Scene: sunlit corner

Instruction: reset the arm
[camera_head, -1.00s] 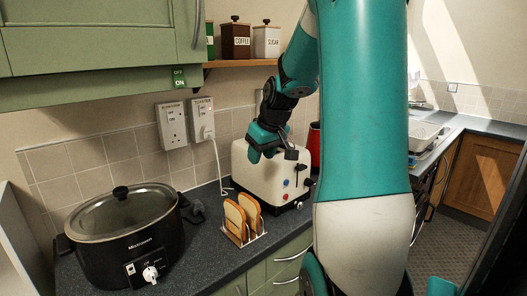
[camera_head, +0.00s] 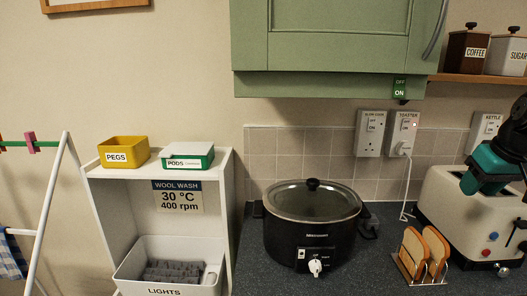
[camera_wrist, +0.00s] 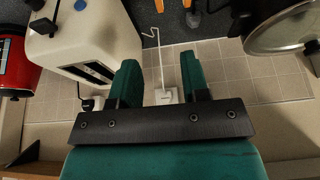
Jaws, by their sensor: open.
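My gripper (camera_wrist: 160,82) shows two teal fingers standing apart in the wrist view, with nothing between them. Behind the gap are wall tiles and a white socket and cable. In the head view my teal gripper (camera_head: 488,168) is at the right edge, in front of the cream toaster (camera_head: 452,215) near its top; whether they touch I cannot tell. Most of my arm is outside that view. In the wrist view the toaster (camera_wrist: 90,35) is left of the fingers, its slots looking empty.
A black slow cooker (camera_head: 310,235) and a rack with bread slices (camera_head: 425,252) stand on the dark counter. A white shelf unit (camera_head: 228,200) holds a yellow pegs box (camera_head: 124,152), a pods box (camera_head: 187,155) and a lights bin (camera_head: 150,291). A green cupboard (camera_head: 340,45) hangs above.

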